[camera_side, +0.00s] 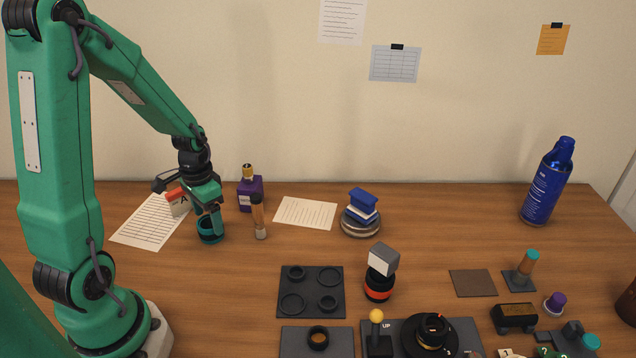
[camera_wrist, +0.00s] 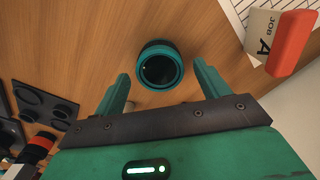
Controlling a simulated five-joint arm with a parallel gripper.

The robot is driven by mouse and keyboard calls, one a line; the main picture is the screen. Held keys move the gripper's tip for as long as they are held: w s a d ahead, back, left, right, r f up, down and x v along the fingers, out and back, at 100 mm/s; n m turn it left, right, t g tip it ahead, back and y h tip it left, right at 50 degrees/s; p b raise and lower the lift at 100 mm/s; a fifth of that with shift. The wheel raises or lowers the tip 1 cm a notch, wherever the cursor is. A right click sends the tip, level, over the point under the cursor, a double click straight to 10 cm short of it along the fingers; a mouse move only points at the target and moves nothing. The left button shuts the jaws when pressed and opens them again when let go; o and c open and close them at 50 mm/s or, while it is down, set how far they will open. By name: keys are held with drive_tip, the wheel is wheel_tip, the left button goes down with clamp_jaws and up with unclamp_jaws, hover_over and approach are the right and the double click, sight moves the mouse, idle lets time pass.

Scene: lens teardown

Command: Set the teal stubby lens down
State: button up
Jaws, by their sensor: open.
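The teal stubby lens (camera_side: 210,231) stands upright on the wooden table at the left, below my gripper (camera_side: 207,212). In the wrist view the lens (camera_wrist: 160,68) shows its dark round top and teal rim, just beyond the fingertips. My gripper (camera_wrist: 160,85) is open there, one finger on each side, with gaps between the fingers and the lens. In the side view one finger overlaps the lens, so I cannot tell there whether it touches.
A card block with a red end (camera_wrist: 285,40) stands close by, near a paper sheet (camera_side: 150,222). A brush (camera_side: 259,216) and purple bottle (camera_side: 250,194) stand just right of the lens. A dark ring tray (camera_side: 311,284) lies nearer the front. Bare table lies between tray and lens.

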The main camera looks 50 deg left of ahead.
sight(209, 222)
wheel_tip(209, 222, up, 9)
idle(0.5)
idle(0.5)
drive_tip(key=s+d+r+t, duration=0.2)
drive_tip(key=d+r, duration=0.4)
drive_tip(key=d, duration=0.1)
drive_tip(key=s+d+r+t, duration=0.3)
drive_tip(key=d+r, duration=0.3)
drive_tip(key=d, duration=0.2)
drive_tip(key=shift+s+t, duration=0.25)
drive_tip(key=shift+t, duration=0.05)
drive_tip(key=shift+d, duration=0.1)
idle(0.8)
